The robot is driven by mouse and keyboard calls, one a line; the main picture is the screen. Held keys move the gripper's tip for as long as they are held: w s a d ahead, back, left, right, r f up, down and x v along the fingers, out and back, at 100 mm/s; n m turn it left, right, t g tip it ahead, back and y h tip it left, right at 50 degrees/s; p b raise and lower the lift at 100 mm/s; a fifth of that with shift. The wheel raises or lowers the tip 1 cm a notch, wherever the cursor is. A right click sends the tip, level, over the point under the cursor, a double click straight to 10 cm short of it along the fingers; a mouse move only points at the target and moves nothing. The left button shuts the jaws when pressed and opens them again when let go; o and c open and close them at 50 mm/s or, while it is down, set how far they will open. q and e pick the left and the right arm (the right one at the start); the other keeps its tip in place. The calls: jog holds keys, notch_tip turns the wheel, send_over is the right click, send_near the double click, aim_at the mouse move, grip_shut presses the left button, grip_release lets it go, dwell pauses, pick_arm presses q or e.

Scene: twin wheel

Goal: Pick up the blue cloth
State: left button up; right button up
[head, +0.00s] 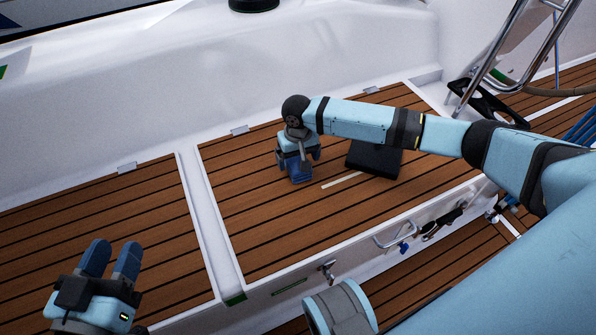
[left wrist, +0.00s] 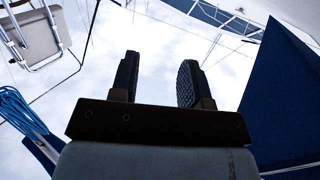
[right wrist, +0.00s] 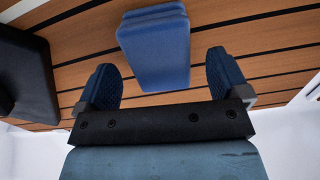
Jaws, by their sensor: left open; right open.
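The blue cloth (right wrist: 155,48) is a folded, block-like pad lying on the wooden slatted bench. In the right wrist view it sits just beyond and between the open fingers of my right gripper (right wrist: 160,82). In the head view the right gripper (head: 299,165) points down over the cloth (head: 300,176) and hides most of it. I cannot tell whether the fingers touch it. My left gripper (head: 110,262) is open and empty at the lower left; in the left wrist view its fingers (left wrist: 157,82) point up at the sky.
A black box-like object (head: 373,160) stands on the bench (head: 250,222) just right of the right gripper. A thin pale strip (head: 342,180) lies between them. A white wall rises behind. Latches and a handle (head: 395,234) line the bench's front. The bench's left section is clear.

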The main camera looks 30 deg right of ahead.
jog(key=shift+f, duration=0.9)
jog(key=shift+f+b, duration=0.2)
jog(key=shift+b, duration=0.1)
pick_arm(q)
jog(key=shift+w+a+r+m, duration=0.1)
jog(key=shift+w+a+m, duration=0.15)
jog(key=shift+m, duration=0.25)
pick_arm(e)
jog(key=c, duration=1)
pick_arm(q)
jog(key=shift+d, duration=0.1)
